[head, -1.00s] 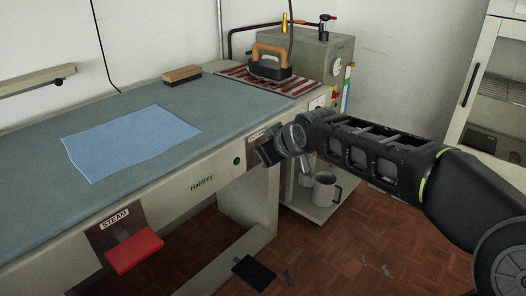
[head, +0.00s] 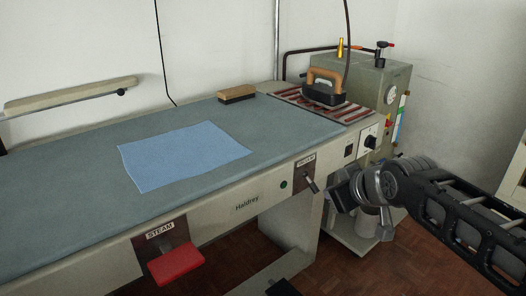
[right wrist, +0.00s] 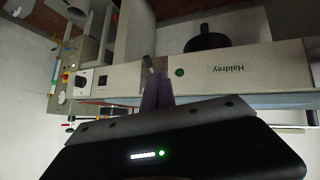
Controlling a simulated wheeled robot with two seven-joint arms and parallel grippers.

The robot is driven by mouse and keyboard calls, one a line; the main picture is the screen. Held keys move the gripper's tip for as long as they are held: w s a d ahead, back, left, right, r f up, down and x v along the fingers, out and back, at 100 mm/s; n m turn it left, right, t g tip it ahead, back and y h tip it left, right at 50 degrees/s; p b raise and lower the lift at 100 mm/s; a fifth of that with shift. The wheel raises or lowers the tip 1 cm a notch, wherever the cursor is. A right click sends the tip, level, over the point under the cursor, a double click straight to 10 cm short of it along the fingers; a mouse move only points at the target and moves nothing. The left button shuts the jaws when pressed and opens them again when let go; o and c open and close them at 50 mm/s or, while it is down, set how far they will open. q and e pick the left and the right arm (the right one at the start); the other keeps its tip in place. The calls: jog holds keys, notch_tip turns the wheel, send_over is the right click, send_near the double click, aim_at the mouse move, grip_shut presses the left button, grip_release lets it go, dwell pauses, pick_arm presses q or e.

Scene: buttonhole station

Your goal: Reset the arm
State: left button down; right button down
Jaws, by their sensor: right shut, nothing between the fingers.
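My right gripper (head: 340,192) comes in from the right, in front of the bench's front panel. It is shut and empty, just right of the small lever (head: 312,184) on the brown labelled plate (head: 304,168); a gap shows between them in the head view. My left gripper is not in view.
A blue cloth (head: 185,155) lies flat on the grey-green pressing table (head: 60,215). An iron (head: 324,90) rests on a striped mat by the boiler (head: 375,85). A brush (head: 237,93) lies at the back. A red STEAM pedal (head: 177,265) juts out below.

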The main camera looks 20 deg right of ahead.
jog(key=w+a+f+m+t+y, duration=0.1)
jog(key=w+a+f+m+y, duration=0.1)
jog(key=w+a+f, duration=0.55)
jog(key=a+f+m+g+y, duration=0.1)
jog(key=a+f, duration=0.3)
jog(key=f, duration=0.5)
jog(key=a+f+g, duration=0.1)
jog(key=a+f, duration=0.4)
jog(key=f, duration=0.5)
jog(key=s+a+f+g+y, duration=0.1)
jog(key=s+a+f+g, duration=0.4)
jog(key=s+f, duration=0.7)
jog(key=s+a+f+g+y, duration=0.1)
jog(key=s+a+f+g, duration=0.2)
jog(key=s+a+f, duration=0.65)
jog(key=s+d+r+p, duration=0.1)
jog(key=r+p, duration=0.7)
jog(key=p, duration=0.2)
jog(key=s+r+p, duration=0.2)
jog(key=r+p, duration=0.7)
jog(key=p, duration=0.1)
jog(key=shift+s+d+r+m, duration=0.25)
jog(key=shift+d+r+m, duration=0.05)
jog(key=shift+d, duration=0.05)
